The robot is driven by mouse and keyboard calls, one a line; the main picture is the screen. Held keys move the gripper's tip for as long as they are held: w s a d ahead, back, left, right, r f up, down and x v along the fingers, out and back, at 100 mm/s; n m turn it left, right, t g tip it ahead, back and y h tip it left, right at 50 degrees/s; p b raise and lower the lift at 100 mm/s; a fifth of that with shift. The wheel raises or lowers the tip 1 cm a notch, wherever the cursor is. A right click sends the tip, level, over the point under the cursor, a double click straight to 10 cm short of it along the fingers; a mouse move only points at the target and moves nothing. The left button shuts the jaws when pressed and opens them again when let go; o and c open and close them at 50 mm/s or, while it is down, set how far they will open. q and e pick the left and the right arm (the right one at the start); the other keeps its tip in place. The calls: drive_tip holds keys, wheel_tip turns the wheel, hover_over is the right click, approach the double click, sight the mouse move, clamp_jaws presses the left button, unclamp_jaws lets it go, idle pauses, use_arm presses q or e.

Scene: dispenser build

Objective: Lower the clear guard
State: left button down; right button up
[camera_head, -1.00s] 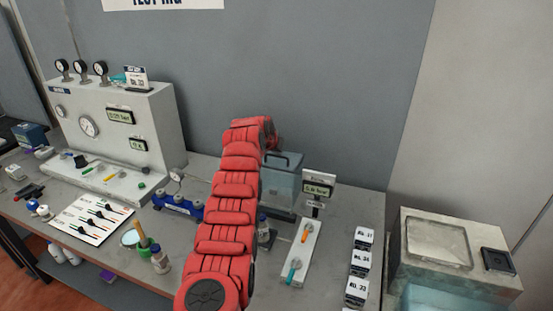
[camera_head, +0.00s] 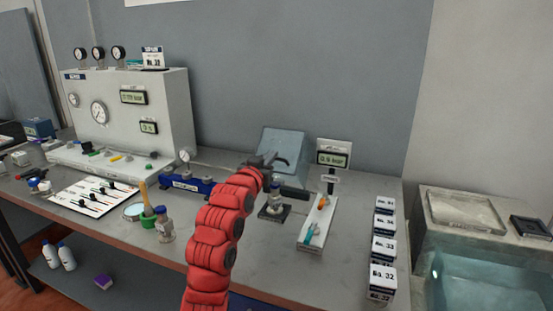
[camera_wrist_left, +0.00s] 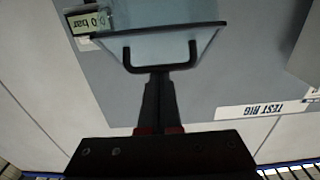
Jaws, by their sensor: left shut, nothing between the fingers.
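The clear guard (camera_head: 287,144) is a pale blue see-through panel at the back of the bench, right of centre. It stands raised and leaning, with the small dark stand and bottle (camera_head: 276,196) uncovered in front of it. My left gripper (camera_head: 272,161) is at the guard's front, its fingers together and empty. In the left wrist view, the guard (camera_wrist_left: 155,37) has a black U-shaped handle (camera_wrist_left: 160,67), and the shut fingertips (camera_wrist_left: 160,76) are at the handle's bar. I cannot tell whether they touch it. My right gripper is not in view.
A small display (camera_head: 333,153) stands just right of the guard. A white block with orange and teal levers (camera_head: 313,226) is in front of it. A blue fixture (camera_head: 190,185) is left of my arm. Several numbered boxes (camera_head: 383,250) line the right edge.

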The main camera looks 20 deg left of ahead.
use_arm(q)
drive_tip(key=s+f+t+b, duration=0.2)
drive_tip(key=s+f+b, duration=0.1)
drive_tip(key=s+f, duration=0.3)
drive_tip(key=shift+a+f+b, duration=0.15)
drive_tip(key=shift+f+b, duration=0.25)
drive_tip(key=shift+f, duration=0.7)
